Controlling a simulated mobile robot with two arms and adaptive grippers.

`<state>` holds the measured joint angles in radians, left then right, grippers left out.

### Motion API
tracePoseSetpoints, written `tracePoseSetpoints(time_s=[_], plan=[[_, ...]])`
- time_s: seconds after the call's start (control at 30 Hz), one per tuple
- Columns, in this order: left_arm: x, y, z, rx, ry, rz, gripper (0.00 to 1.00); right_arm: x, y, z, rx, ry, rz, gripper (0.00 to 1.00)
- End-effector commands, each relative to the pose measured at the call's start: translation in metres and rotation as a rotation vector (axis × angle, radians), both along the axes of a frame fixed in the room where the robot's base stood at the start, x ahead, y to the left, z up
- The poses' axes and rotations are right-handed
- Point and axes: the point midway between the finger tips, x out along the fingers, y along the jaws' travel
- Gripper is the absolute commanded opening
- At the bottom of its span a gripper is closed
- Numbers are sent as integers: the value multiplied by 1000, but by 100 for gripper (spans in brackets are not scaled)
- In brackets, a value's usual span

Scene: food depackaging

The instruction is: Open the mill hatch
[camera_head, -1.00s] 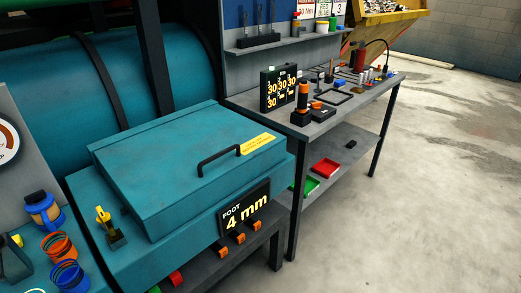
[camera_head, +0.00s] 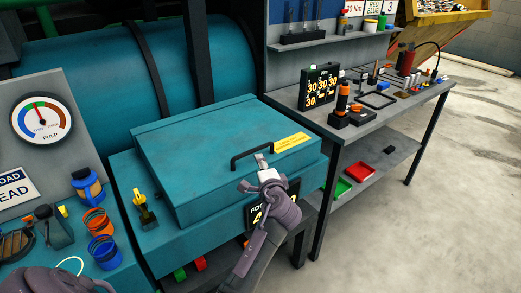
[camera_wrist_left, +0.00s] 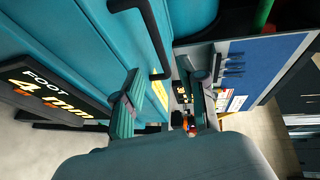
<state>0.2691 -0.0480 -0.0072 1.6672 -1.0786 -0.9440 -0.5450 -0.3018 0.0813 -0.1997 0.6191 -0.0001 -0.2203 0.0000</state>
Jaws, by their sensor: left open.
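The mill hatch (camera_head: 215,150) is a teal lid, lying shut on the teal mill housing. Its black bar handle (camera_head: 240,160) stands near the front right of the lid, beside a yellow label (camera_head: 292,143). My left gripper (camera_head: 264,165) is at the right part of the handle, over the lid's front edge. In the left wrist view the gripper (camera_wrist_left: 168,88) is open, with the handle (camera_wrist_left: 150,38) just ahead and its near end between the fingers in the picture. I cannot tell whether they touch. My right gripper is not in view.
A yellow lever latch (camera_head: 142,203) stands left of the lid. A grey workbench (camera_head: 345,134) with tools stands to the right.

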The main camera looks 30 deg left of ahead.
Motion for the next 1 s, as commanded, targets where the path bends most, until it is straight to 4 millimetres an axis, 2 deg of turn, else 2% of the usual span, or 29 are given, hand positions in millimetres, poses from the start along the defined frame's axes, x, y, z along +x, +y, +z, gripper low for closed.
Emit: tracePoseSetpoints(time_s=[0.3,0.5,0.7,0.97,1.0], plan=[[49,48,-10,1,1,0,41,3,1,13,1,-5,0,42],[71,69,-18,-1,1,0,41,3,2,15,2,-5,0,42],[79,78,-21,-1,0,-1,41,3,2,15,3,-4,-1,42],[80,79,-21,-2,0,-2,41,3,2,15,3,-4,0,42],[80,79,-21,-2,0,-2,38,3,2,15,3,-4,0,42]])
